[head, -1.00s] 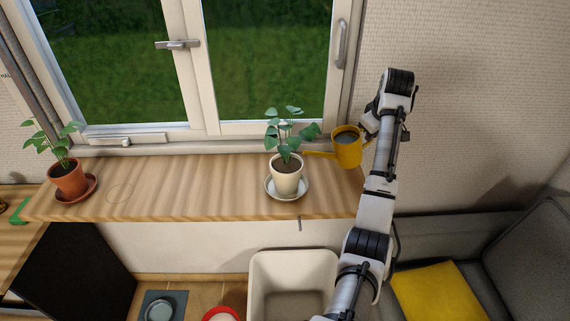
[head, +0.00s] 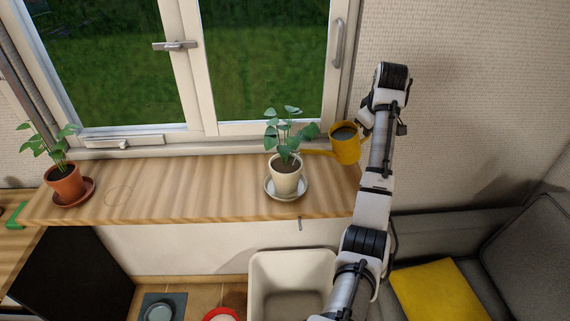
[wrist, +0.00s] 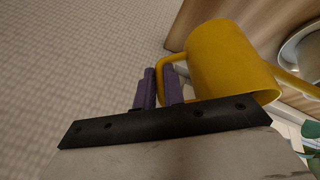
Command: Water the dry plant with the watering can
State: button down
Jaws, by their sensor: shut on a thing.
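A yellow watering can (head: 345,149) is held above the right end of the windowsill, its spout pointing left toward a plant in a cream pot (head: 285,182). Dark water or a dark inside shows at its open top. The can also fills the upper middle of the wrist view (wrist: 228,62). My gripper (wrist: 158,88) is shut on its handle; in the head view the fingers (head: 364,122) are partly hidden by my arm. The cream pot stands upright on a saucer, with dark soil and green leaves. Another plant in a terracotta pot (head: 65,184) stands at the sill's far left.
The wooden windowsill (head: 190,190) is clear between the two pots. The closed window (head: 270,60) is behind it. A pale bin (head: 292,262) stands below the sill's front edge. A grey sofa with a yellow cushion (head: 440,290) is at the lower right.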

jog(key=shift+s+a+r+h, duration=0.15)
jog(key=shift+a+r+h, duration=0.15)
jog(key=shift+r, duration=0.45)
dwell(1.4)
jog(key=shift+f, duration=0.1)
